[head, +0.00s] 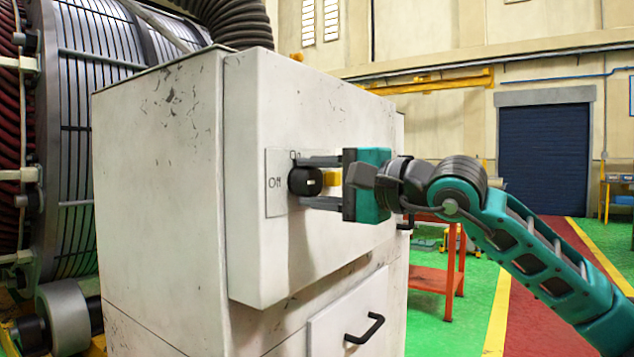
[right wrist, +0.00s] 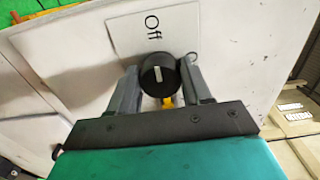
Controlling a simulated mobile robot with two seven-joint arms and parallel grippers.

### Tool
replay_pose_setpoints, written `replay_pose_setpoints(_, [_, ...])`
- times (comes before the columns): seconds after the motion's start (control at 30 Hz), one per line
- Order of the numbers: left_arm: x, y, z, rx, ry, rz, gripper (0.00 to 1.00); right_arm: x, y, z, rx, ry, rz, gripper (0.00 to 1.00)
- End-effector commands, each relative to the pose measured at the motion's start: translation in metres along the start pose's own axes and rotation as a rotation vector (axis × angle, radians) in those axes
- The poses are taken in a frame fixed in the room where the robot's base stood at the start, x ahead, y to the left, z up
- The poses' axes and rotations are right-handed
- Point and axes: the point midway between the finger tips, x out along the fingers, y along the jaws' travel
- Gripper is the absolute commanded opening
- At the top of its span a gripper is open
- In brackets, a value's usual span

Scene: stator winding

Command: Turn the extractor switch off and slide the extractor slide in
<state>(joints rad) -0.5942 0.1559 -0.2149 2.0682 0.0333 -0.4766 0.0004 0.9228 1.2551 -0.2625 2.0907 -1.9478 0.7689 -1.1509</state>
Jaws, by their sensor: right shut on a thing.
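The extractor switch is a round black knob (head: 303,181) on a light plate on the front of a scuffed white cabinet. The plate reads "Off" to the left of the knob and "On" above it. My right gripper (head: 318,181) is shut on the knob, one finger on each side. The right wrist view shows the knob (right wrist: 158,74) between the fingers, its white mark roughly in line with "Off". A panel with a black bar handle (head: 364,328), perhaps the extractor slide, is low on the cabinet; I cannot tell how far out it is. My left gripper is not in view.
The white cabinet (head: 160,200) fills the middle. A large stator (head: 95,120) with metal bars stands at the left, and a dark hose (head: 235,18) runs behind the cabinet top. An orange stand (head: 440,280) is behind my right arm.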

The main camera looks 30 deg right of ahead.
Motion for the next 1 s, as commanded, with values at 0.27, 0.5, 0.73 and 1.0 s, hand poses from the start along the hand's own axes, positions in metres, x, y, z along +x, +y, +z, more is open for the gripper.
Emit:
replay_pose_setpoints(0.27, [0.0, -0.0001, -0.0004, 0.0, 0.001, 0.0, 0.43, -0.0003, -0.0016, -0.0001, -0.01, 0.0, -0.005, 0.18])
replay_pose_setpoints(0.5, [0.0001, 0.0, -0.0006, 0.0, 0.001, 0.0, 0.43, -0.0003, -0.0013, -0.0001, -0.01, 0.001, -0.004, 0.59])
replay_pose_setpoints(0.73, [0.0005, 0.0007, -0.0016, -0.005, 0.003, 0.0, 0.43, -0.0001, -0.0006, 0.0, -0.007, 0.0, -0.002, 0.74])
replay_pose_setpoints(1.0, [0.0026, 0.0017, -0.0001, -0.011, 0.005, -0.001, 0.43, -0.0041, 0.0011, -0.0007, -0.006, 0.001, -0.001, 0.74])
